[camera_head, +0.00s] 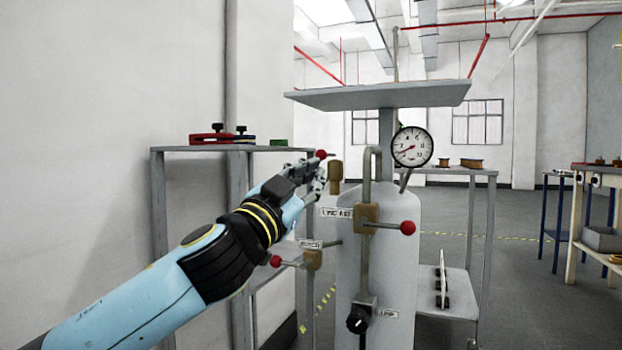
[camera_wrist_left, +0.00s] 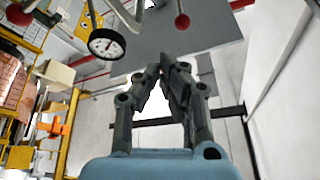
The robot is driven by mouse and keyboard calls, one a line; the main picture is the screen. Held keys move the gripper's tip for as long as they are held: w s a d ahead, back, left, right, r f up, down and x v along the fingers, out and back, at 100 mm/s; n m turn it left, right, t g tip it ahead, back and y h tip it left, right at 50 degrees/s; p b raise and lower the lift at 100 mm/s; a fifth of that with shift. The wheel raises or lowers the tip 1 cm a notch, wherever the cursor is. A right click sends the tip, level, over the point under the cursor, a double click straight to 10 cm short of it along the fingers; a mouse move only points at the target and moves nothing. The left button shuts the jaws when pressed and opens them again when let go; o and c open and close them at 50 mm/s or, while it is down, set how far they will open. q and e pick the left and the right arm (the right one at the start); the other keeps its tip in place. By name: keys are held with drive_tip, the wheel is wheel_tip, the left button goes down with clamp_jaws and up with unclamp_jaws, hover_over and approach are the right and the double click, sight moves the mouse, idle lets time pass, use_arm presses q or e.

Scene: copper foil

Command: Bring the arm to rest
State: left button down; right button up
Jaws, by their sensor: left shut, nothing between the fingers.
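My left arm comes in from the left, light blue with a black wrist and yellow rings. My left gripper (camera_head: 318,172) is raised beside the upper part of a pale grey cylinder apparatus (camera_head: 390,235). In the left wrist view, its dark fingers (camera_wrist_left: 163,72) meet at the tips, shut with nothing between them. A red knob (camera_head: 321,154) shows right at the fingertips in the head view; whether they touch, I cannot tell. In the wrist view a red knob (camera_wrist_left: 182,21) stands apart beyond the tips. My right gripper is not in view.
The apparatus carries a round gauge (camera_head: 412,147), a lever with a red knob (camera_head: 407,228), a lower red knob (camera_head: 276,261) and a flat top plate (camera_head: 380,95). A grey shelf (camera_head: 180,149) with clamps stands behind my arm. Open floor (camera_head: 520,300) lies to the right.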

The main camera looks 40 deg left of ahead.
use_arm(q)
drive_tip(key=shift+f, duration=0.1)
